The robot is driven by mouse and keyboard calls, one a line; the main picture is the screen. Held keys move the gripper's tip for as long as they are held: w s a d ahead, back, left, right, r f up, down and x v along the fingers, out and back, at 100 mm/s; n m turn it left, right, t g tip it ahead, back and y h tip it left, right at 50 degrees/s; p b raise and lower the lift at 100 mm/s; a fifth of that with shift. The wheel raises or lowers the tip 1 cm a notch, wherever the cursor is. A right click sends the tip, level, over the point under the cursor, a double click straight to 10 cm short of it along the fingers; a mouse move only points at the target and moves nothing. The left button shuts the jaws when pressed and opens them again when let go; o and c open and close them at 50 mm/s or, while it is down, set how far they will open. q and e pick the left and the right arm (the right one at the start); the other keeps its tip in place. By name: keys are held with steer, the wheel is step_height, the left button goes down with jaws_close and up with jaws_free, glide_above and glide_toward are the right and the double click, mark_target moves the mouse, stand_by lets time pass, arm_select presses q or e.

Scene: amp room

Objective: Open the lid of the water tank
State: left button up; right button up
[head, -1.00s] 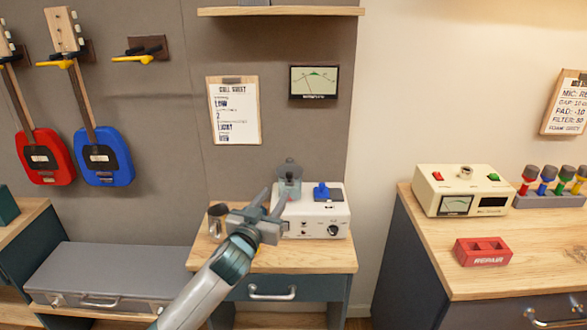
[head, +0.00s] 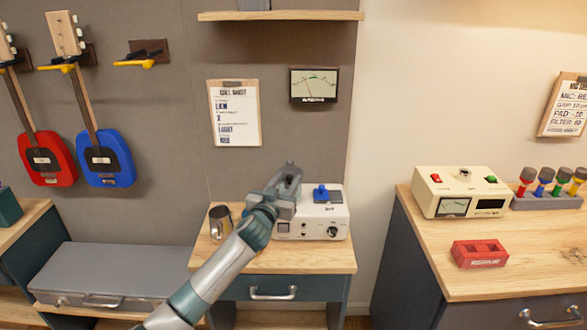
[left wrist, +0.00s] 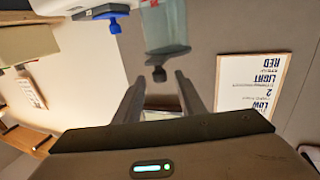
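The white machine (head: 318,222) stands on the small wooden-topped cabinet, with a blue switch-like part on top. Its clear bluish water tank (left wrist: 165,32) shows in the left wrist view, which looks at it upside down. The tank's lid has a small dark knob (left wrist: 159,74), and the lid looks shut. My left gripper (head: 287,175) is at the tank and hides most of it in the head view. In the left wrist view my left gripper (left wrist: 158,88) is open, with its fingers apart on either side of the knob. Contact cannot be told. My right gripper is out of view.
A metal cup (head: 220,222) stands left of the machine, close to my left arm. A wall shelf (head: 280,14) is above. A clipboard (head: 234,113) and a meter (head: 313,86) hang behind. The wooden top (head: 310,258) is bare in front of the machine.

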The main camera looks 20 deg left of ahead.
mark_target(290, 170)
arm_select(q)
steer(key=shift+w+d+p, duration=0.15)
steer(key=shift+w+p, duration=0.3)
steer(key=shift+w, duration=3)
jaws_close()
